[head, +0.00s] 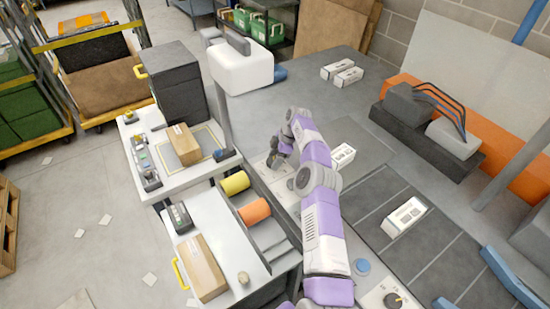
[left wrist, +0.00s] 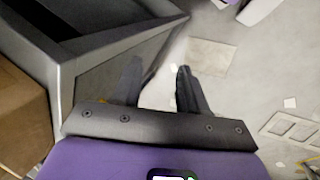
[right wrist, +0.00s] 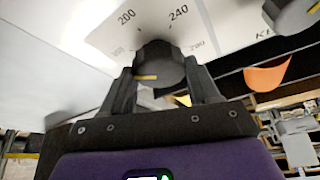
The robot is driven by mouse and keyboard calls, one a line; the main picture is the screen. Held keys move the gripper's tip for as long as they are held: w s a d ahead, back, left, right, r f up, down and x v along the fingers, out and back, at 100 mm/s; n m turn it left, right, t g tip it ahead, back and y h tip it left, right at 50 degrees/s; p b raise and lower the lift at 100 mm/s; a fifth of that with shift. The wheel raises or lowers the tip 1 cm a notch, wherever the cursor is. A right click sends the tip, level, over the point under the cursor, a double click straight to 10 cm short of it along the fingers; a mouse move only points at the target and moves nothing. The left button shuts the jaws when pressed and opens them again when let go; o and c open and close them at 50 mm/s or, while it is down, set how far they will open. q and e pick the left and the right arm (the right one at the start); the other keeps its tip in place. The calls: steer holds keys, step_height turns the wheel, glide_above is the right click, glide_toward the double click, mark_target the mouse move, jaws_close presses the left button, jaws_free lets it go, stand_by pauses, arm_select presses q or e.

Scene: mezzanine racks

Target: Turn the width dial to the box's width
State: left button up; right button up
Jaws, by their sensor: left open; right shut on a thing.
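The width dial (right wrist: 160,62) is a dark grey round knob with a yellow mark, on a white panel printed with numbers such as 200 and 240. My right gripper (right wrist: 160,85) is shut on the dial, one finger on each side. In the head view my right gripper (head: 277,158) reaches the far panel, where the dial is largely hidden. A white box with dark print (head: 342,156) lies just right of my arm, and a similar white box (head: 404,216) lies on the dark lane. My left gripper (left wrist: 160,85) is open and empty above the floor.
A second black knob (head: 393,299) and a blue button (head: 361,267) are at the near right. Brown cartons lie on the scale table (head: 185,145) and on the nearer white bench (head: 201,267). Yellow and orange rolls (head: 254,211) sit between bench and my right arm.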

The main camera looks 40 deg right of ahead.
steer(key=shift+f, duration=0.1)
stand_by(0.5)
steer(key=o, duration=1)
steer(key=shift+o, duration=0.2)
